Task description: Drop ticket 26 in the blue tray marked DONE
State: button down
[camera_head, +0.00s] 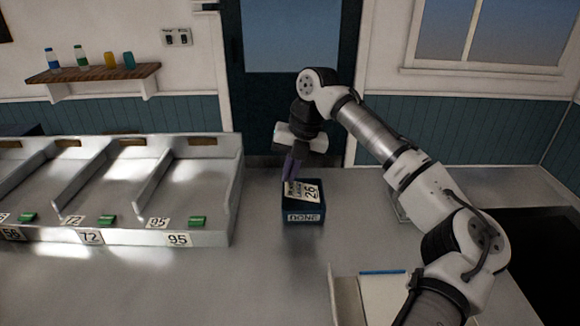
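The blue tray marked DONE (304,217) stands on the metal counter, right of the rack. Ticket 26 (309,191), a pale card with dark print, is tilted at the tray's opening, partly over its inside. My gripper (291,175) reaches down from above, its fingertips at the card's upper left end. It looks shut on the ticket, though the fingers are small and dark here. Whether the card's lower edge touches the tray floor is hidden by the front wall.
A metal rack (205,239) on the left has bays labelled 72 and 95, with green clips and cards at their fronts. An open-topped box (345,298) with pale contents stands at the front right. Counter is bare before the tray. A bottle shelf (95,73) hangs behind.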

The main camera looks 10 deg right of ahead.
jog(key=shift+f, duration=0.1)
jog(key=c, duration=1.6)
grip_release()
jog(key=v, duration=1.4)
jog(key=shift+b, duration=0.35)
jog(key=shift+a+f, duration=0.1)
